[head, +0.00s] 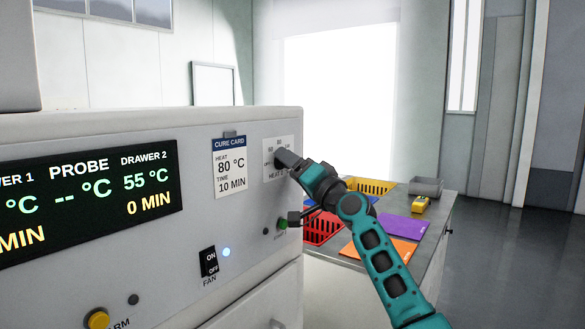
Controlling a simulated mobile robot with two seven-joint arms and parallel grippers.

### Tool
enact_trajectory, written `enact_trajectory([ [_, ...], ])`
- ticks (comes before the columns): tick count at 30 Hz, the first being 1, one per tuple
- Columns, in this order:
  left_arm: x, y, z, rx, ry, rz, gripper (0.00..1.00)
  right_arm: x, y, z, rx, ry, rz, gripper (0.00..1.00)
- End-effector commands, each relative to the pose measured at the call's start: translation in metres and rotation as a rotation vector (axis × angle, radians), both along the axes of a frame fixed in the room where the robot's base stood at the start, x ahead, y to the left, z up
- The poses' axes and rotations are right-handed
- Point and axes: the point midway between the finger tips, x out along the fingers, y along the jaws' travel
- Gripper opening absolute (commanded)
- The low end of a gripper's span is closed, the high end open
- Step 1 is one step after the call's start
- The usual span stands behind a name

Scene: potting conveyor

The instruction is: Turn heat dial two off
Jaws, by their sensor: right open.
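The heat dial two plate (270,148) is on the right end of the white control panel, with the label HEAT 2 and scale marks partly readable. My right gripper (288,160) is open at this plate, its dark fingers in front of the dial. The dial knob is hidden behind them, so I cannot tell its setting or whether the fingers touch it. The display (90,195) reads 55 °C and 0 MIN for drawer 2. My left gripper is out of view.
A cure card (230,167) hangs left of the dial. Behind my right arm, a bench holds a red basket (322,229), a yellow basket (372,186) and coloured mats.

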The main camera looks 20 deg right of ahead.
Motion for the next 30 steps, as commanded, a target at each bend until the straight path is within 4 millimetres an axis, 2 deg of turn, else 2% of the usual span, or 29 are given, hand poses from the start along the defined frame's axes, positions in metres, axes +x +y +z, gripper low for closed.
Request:
enact_trajectory([
  [9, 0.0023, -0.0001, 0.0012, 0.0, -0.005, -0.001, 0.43, 0.0014, 0.0008, 0.0007, 0.0, 0.0, 0.0, 0.7],
  [26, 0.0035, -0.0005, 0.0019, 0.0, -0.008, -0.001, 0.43, 0.0013, 0.0005, 0.0004, 0.0, 0.0, 0.0, 0.17],
  [30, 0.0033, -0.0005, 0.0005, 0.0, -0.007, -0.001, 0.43, 0.0013, 0.0004, -0.0003, -0.002, -0.001, -0.001, 0.14],
])
